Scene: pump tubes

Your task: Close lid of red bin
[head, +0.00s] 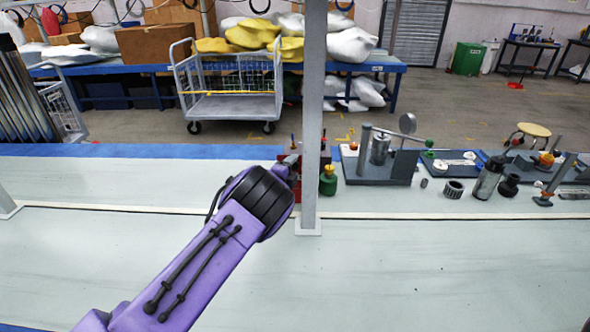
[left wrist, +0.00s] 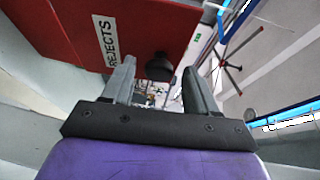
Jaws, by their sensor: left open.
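The red bin (head: 298,190) shows only in part in the head view, behind my left gripper and beside the grey post. In the left wrist view, a red panel of the bin (left wrist: 60,32) fills the upper left and bears a white REJECTS label (left wrist: 110,42). A dark round knob (left wrist: 159,67) shows beyond and between the fingertips, at the panel's edge. My left gripper (head: 292,167) is at the bin; its fingers (left wrist: 158,82) are spread. I cannot tell whether they touch the knob, nor how far the lid stands open. My right gripper is out of view.
A grey upright post (head: 313,110) stands on the bench right of my left gripper. A green bottle (head: 328,181) is just beyond it. Pump parts and a grey stand (head: 385,165) line the right rear of the bench. The front of the bench (head: 430,270) is clear.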

